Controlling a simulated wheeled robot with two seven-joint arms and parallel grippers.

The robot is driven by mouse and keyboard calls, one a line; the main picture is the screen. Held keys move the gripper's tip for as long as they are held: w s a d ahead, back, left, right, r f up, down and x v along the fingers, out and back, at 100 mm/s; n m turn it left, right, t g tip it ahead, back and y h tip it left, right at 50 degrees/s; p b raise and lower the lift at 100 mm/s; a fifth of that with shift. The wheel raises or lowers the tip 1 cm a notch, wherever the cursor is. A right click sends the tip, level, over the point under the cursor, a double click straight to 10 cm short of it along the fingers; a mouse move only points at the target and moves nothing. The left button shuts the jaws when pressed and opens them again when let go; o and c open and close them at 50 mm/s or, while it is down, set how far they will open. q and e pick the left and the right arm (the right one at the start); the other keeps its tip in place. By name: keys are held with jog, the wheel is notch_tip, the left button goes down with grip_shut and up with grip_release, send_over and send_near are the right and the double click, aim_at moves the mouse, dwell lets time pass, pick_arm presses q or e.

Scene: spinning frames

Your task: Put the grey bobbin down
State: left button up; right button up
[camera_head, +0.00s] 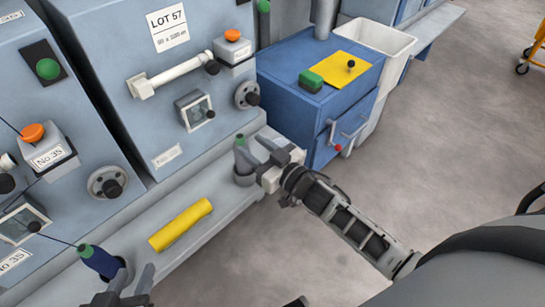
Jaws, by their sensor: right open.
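The grey bobbin (241,157) with a green top stands upright in a round grey holder (243,179) at the right end of the machine's ledge. My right gripper (258,149) is open, with its fingertips close beside the bobbin. I cannot tell whether they touch it. My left gripper (132,280) is at the bottom edge, partly cut off, with a gap between its fingers. A dark blue bobbin (100,262) with a green top leans in a holder just beyond it, with a thread running to the machine.
A yellow roll (180,225) lies on the grey ledge (215,218) between the grippers. A blue cabinet (290,95) carries a yellow sheet (338,71) and a green block (311,80). A white bin (376,40) stands behind it.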

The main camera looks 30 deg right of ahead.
pick_arm(q)
jog(key=shift+g, duration=0.5)
jog(key=r+p, duration=0.1)
jog(key=p, duration=0.2)
jog(key=r+p, duration=0.2)
jog(key=p, duration=0.1)
jog(key=r+p, duration=0.1)
jog(key=p, duration=0.3)
jog(key=shift+s+a+r, duration=0.15)
jog(key=shift+a, duration=0.25)
pick_arm(e)
jog(key=s+a+r+m+g+h, duration=0.1)
jog(key=s+a+r+g, duration=0.1)
jog(key=s, duration=0.7)
jog(key=s+a+r+g+h, duration=0.1)
jog(key=s+r+g, duration=0.3)
jog(key=s, duration=0.6)
jog(key=shift+a+m+h, duration=0.4)
pick_arm(q)
jog(key=shift+y, duration=0.3)
pick_arm(e)
jog(key=shift+s, duration=0.1)
